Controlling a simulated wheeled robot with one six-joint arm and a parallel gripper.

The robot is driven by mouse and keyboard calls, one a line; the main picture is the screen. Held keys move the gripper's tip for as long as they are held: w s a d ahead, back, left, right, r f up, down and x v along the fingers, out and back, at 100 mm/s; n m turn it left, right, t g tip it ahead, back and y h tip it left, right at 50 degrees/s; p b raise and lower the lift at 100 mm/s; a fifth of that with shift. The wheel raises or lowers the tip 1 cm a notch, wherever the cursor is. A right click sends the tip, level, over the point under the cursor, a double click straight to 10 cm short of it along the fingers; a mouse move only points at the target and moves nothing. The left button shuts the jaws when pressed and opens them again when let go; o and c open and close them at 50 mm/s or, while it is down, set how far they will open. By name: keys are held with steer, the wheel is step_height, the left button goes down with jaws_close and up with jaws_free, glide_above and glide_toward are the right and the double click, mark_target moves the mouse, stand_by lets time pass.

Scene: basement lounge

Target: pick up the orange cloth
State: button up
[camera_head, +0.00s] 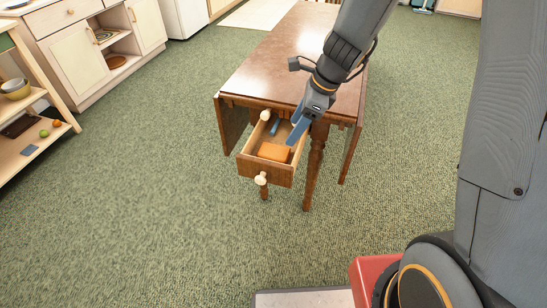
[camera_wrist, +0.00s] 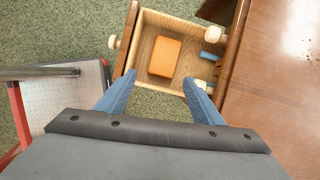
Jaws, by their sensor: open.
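The orange cloth (camera_head: 273,152) lies flat in the open drawer (camera_head: 266,177) of a wooden table, toward the drawer's front. In the wrist view the cloth (camera_wrist: 165,57) is a rounded orange rectangle on the drawer floor, ahead of and between the fingers. My gripper (camera_head: 294,131) is open and empty, above the right side of the drawer. In the wrist view the blue fingers of my gripper (camera_wrist: 157,92) are spread wide, apart from the cloth. Nothing covers the cloth in the wrist view.
The wooden table (camera_head: 270,60) has a raised top beside the drawer, close to my arm. A blue item (camera_wrist: 209,56) lies in the drawer beside the cloth. A cream knob (camera_head: 261,179) sticks out from the drawer front. Green carpet around the table is clear.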

mark_target(275, 151)
steer(key=shift+m, duration=0.7)
steer(key=b+x, duration=0.1)
steer(key=x, duration=0.3)
steer(key=b+x, duration=0.1)
steer(key=x, duration=0.4)
steer(key=w+x, duration=0.1)
steer(key=x, duration=0.3)
steer(key=shift+a+b, duration=0.4)
steer(key=shift+f, duration=0.1)
steer(key=c, duration=0.8)
step_height(275, 151, up, 10)
steer(key=p, duration=0.3)
steer(key=shift+r, duration=0.2)
